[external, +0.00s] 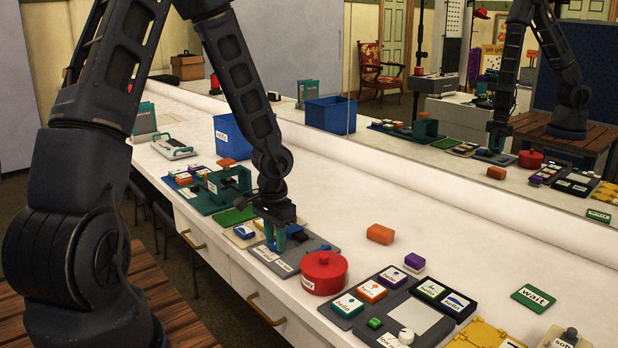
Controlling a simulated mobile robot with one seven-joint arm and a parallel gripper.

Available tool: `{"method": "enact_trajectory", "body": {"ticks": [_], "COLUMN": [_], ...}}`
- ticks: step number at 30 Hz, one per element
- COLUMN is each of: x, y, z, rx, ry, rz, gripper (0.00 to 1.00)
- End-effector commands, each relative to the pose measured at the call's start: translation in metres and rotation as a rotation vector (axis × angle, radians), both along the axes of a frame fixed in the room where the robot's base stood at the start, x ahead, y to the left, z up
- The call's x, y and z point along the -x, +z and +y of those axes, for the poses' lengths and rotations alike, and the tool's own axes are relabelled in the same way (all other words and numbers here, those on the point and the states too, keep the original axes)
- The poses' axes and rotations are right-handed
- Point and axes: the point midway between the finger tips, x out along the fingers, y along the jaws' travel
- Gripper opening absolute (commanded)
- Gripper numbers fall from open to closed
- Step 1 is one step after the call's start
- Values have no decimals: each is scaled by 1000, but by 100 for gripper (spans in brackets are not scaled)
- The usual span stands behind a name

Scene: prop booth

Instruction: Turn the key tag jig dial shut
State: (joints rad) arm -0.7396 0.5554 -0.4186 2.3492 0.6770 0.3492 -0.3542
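My gripper (276,238) points down over a grey plate (318,243) on the white counter, left of the middle of the external view. Teal upright parts show at its tip; I cannot tell whether they are my fingers or part of a fixture. Whether it touches or grips anything is unclear. The key tag jig and its dial cannot be identified for certain; the grey plate under my gripper may be the jig, with its dial hidden by my gripper. A teal clamp-like fixture (232,180) stands on a green base just behind and left.
A red lidded pot (324,272) stands close to the right of the grey plate. A dark board with labelled blocks (410,312) lies nearer the front. A blue bin (232,138) stands further back. An orange block (380,234) lies on otherwise clear counter; a mirror runs behind.

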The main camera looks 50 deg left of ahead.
Motion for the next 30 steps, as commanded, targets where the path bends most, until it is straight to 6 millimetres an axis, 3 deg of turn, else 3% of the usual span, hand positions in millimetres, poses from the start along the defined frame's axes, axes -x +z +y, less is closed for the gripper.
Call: {"method": "enact_trajectory", "body": {"ticks": [1,3,23,24,27,30], "x": [0,0,0,0,0,0], "y": [0,0,0,0,0,0], "z": [0,0,0,0,0,0], "rx": [0,0,0,0,0,0], "ry": [0,0,-122,-121,-121,-121], "rz": [0,0,-1,-1,-1,-1], "gripper": [15,6,6,30,50,50]}}
